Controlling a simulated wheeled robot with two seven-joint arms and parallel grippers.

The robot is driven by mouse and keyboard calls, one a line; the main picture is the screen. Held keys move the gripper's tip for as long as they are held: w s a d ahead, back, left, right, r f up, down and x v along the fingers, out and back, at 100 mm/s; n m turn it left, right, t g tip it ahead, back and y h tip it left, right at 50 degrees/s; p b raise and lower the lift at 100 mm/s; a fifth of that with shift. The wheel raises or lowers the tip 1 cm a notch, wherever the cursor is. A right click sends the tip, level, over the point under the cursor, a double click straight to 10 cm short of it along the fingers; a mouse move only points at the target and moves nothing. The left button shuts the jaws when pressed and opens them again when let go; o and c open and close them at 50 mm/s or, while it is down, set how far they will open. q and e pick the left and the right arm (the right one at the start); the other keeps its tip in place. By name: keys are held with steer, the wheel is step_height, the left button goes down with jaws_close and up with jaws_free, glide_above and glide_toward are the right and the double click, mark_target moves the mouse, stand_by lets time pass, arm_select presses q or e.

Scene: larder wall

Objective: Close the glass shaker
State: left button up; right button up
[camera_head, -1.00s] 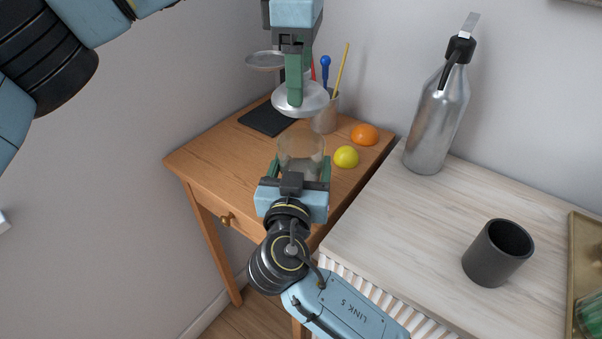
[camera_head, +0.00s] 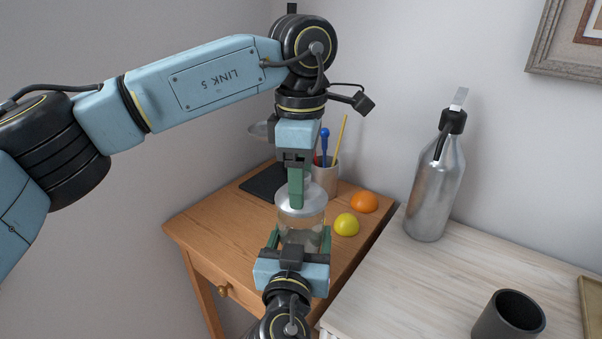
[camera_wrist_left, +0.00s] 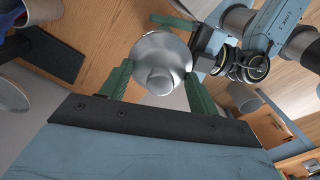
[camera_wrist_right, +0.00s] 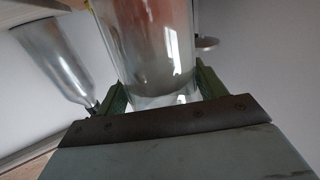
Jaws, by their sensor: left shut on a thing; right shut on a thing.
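The glass shaker (camera_head: 300,226) is a clear cylinder held upright above the wooden desk. My right gripper (camera_head: 300,243) is shut on its sides from the near side. The glass also fills the top of the right wrist view (camera_wrist_right: 150,45), between the green fingers. The round silver lid (camera_head: 312,200) is directly over the glass's mouth, roughly level. The lid and knob also show in the left wrist view (camera_wrist_left: 160,58). I cannot tell whether the lid touches the rim.
A wooden desk (camera_head: 235,245) holds a dark flat pad (camera_head: 262,182), a pen cup (camera_head: 326,178), an orange (camera_head: 364,202) and a lemon (camera_head: 346,224). To the right, a pale cabinet top (camera_head: 390,285) carries a metal bottle (camera_head: 434,200) and a dark cup (camera_head: 508,318).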

arm_select(q)
steer(key=shift+f, duration=0.7)
steer(key=shift+f, duration=0.65)
steer(key=o, duration=1.1)
steer(key=shift+o, duration=0.2)
steer(key=shift+r, duration=0.1)
step_height(320, 180, up, 12)
steer(key=shift+f, duration=0.1)
arm_select(e)
steer(key=o, duration=1.4)
steer(key=shift+o, duration=0.2)
steer(key=shift+s, duration=0.15)
